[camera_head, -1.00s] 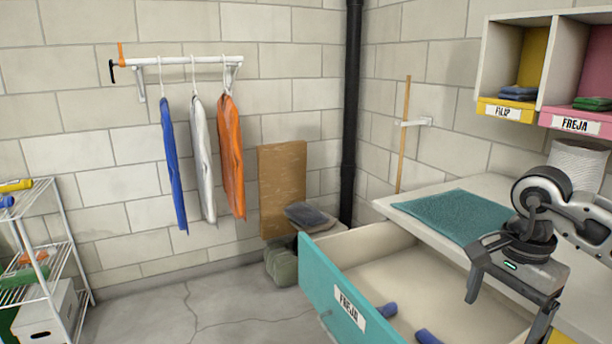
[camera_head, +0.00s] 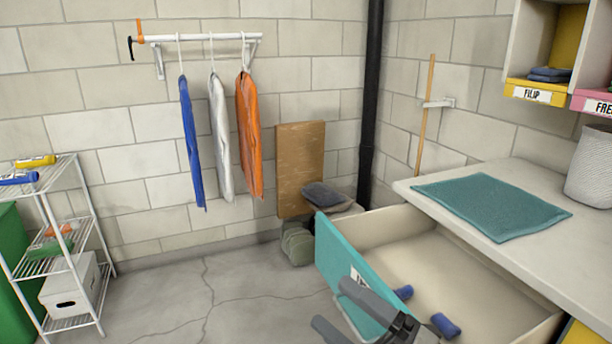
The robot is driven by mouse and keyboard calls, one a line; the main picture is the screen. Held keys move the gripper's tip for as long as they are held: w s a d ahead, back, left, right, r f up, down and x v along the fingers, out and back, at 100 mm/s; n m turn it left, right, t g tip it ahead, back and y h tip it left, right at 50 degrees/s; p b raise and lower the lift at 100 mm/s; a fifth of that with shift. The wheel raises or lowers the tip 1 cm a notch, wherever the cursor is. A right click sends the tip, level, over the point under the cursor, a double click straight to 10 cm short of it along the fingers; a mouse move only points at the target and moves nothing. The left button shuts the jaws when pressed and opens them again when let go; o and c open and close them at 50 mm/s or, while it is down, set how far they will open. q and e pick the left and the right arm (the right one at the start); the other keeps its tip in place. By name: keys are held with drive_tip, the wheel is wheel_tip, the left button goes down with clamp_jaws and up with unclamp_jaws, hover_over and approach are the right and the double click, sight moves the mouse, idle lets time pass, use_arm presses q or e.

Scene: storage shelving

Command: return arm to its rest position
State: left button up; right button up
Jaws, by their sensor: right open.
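My right gripper (camera_head: 332,303) shows at the bottom of the head view. Its two dark grey fingers are apart and point to the left, with nothing seen between them. It appears in front of the teal front (camera_head: 352,262) of an open drawer (camera_head: 455,262) and hides part of the label there. The rest of my right arm is cut off by the lower edge of the picture. My left gripper is not in view.
Two blue rolled items (camera_head: 403,293) (camera_head: 445,326) lie in the drawer. A teal mat (camera_head: 490,205) lies on the counter (camera_head: 545,245). A wire rack (camera_head: 75,240) stands at left. The cracked floor (camera_head: 240,290) between rack and drawer is clear.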

drive_tip(key=d+f+m+t+h, duration=0.5)
drive_tip(key=f+m+h, duration=0.55)
drive_tip(key=m, duration=0.65)
use_arm(q)
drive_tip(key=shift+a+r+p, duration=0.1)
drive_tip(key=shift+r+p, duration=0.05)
drive_tip(key=shift+p, duration=0.5)
use_arm(e)
drive_tip(key=s+d+f+m+g+h, duration=0.4)
drive_tip(key=s+f+m+g, duration=0.3)
drive_tip(key=s+f+m, duration=0.3)
wheel_tip(320, 180, down, 2)
drive_tip(key=shift+f, duration=0.1)
drive_tip(key=shift+h, duration=0.25)
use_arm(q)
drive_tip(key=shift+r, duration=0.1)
